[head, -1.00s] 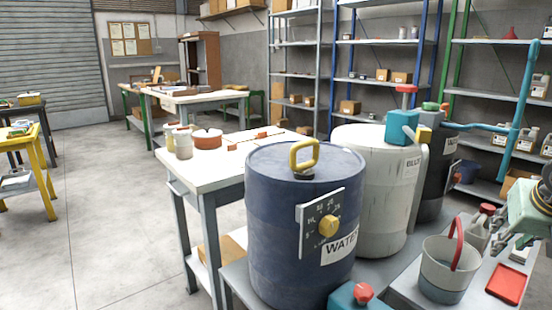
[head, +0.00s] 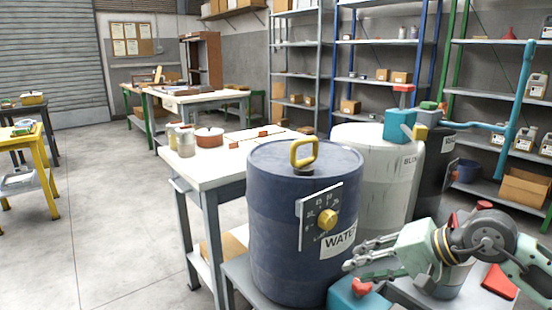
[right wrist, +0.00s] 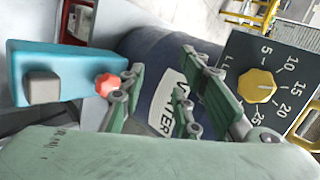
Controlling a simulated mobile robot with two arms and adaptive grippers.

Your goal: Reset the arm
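My right gripper (head: 368,258) reaches in from the right in the head view, in front of the blue WATER drum (head: 275,235). Its fingers are apart with nothing between them, as the right wrist view (right wrist: 165,95) shows. The drum has a yellow handle (head: 303,153) and a dial panel with a yellow knob (head: 327,219). In the right wrist view the knob (right wrist: 257,86) and the drum (right wrist: 150,58) lie beyond the fingers. My left gripper is not in view.
A teal block with a red knob (head: 350,296) sits close below the gripper. A white drum (head: 372,190) stands behind the blue one. A bucket (head: 449,284) is mostly hidden by my right arm. A red tray (head: 499,281) lies at right. Open floor (head: 110,220) lies left.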

